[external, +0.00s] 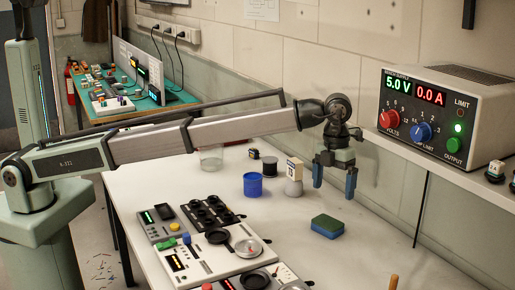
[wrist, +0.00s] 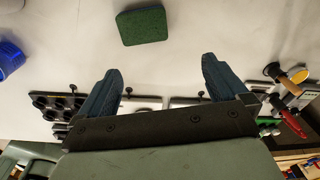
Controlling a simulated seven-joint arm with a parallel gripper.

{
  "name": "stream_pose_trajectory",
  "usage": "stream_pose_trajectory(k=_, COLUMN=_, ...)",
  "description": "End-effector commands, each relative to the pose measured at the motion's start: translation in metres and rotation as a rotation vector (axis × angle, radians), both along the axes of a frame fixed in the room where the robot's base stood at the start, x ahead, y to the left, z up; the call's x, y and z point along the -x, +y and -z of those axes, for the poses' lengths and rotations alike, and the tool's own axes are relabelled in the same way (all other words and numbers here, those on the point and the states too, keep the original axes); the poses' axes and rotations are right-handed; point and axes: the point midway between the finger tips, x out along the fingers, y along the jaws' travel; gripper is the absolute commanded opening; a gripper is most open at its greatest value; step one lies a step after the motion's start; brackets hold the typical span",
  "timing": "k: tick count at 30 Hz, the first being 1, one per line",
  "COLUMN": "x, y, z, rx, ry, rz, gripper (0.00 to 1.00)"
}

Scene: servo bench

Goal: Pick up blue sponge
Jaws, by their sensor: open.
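The sponge (external: 327,227) lies flat on the white table, with a green top and a blue lower side.
A blue cup (external: 253,185) and a grey-white bottle (external: 294,180) stand left of my gripper. Control panels (external: 205,240) with knobs and small pans cover the front left of the table. A power supply (external: 447,110) sits on a shelf at right. The table around the sponge is clear.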

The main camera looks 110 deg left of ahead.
Motion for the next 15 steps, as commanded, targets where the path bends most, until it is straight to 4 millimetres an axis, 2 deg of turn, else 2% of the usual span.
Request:
stream_pose_trajectory(k=1, x=0.001, y=0.013, z=-0.004, rx=-0.021, ry=0.006, rz=0.016, gripper=1.00)
stream_pose_trajectory(k=4, x=0.004, y=0.027, z=-0.006, rx=-0.046, ry=0.015, rz=0.040, gripper=1.00)
stream_pose_trajectory(k=10, x=0.005, y=0.030, z=0.007, rx=-0.053, ry=0.020, rz=0.048, gripper=1.00)
stream_pose_trajectory(k=15, x=0.006, y=0.029, z=0.033, rx=-0.051, ry=0.019, rz=0.047, gripper=1.00)
